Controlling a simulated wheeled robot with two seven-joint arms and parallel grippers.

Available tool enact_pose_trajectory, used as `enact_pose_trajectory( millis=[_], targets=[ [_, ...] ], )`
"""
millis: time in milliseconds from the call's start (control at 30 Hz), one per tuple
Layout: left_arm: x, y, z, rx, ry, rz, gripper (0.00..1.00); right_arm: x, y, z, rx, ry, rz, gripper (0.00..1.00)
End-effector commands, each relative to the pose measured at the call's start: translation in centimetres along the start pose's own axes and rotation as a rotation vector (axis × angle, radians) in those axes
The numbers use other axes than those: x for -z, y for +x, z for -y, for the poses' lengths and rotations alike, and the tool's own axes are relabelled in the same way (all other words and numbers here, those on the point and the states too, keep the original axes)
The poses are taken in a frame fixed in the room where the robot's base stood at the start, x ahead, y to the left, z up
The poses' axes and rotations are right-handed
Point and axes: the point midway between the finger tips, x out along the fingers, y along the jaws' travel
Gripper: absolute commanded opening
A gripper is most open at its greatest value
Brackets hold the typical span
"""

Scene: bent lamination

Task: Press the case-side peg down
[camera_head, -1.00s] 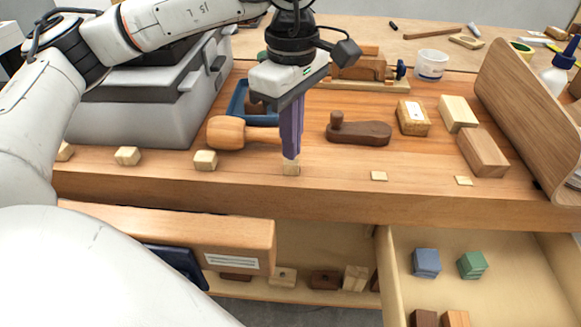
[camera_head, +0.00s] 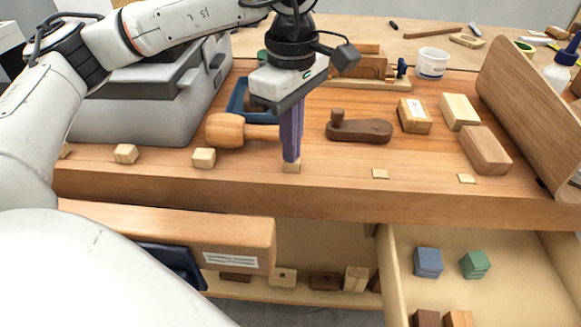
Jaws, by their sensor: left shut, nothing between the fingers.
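A row of pale wooden pegs stands along the bench's front edge. At the left, by the grey case (camera_head: 150,110), one peg (camera_head: 126,154) and another peg (camera_head: 204,158) stand proud, and a further one is partly hidden by my arm. My left gripper (camera_head: 291,160) is shut and points down, with its purple fingertips at the top of a middle peg (camera_head: 291,168). The fingers partly hide that peg, and nothing shows between them. To the right, one peg (camera_head: 380,174) and another peg (camera_head: 466,179) lie almost flush with the bench top. My right gripper is not in view.
A mallet (camera_head: 228,132) lies close left of my fingers, by a blue tray (camera_head: 238,97). A dark wooden plane (camera_head: 358,130) and loose blocks (camera_head: 484,150) lie to the right. Below, an open drawer (camera_head: 500,290) holds coloured blocks.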

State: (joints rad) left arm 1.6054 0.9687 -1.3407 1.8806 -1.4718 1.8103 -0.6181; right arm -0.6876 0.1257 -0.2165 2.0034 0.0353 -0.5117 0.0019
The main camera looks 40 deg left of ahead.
Motion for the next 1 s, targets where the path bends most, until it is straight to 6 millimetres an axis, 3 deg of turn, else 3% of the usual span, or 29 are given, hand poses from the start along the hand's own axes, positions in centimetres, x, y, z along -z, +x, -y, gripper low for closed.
enact_pose_trajectory(
  millis=[1000],
  targets=[
    [0.0, 2.5, 0.1, 0.003, 0.001, 0.000, 0.00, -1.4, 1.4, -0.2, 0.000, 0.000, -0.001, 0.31]
  ],
)
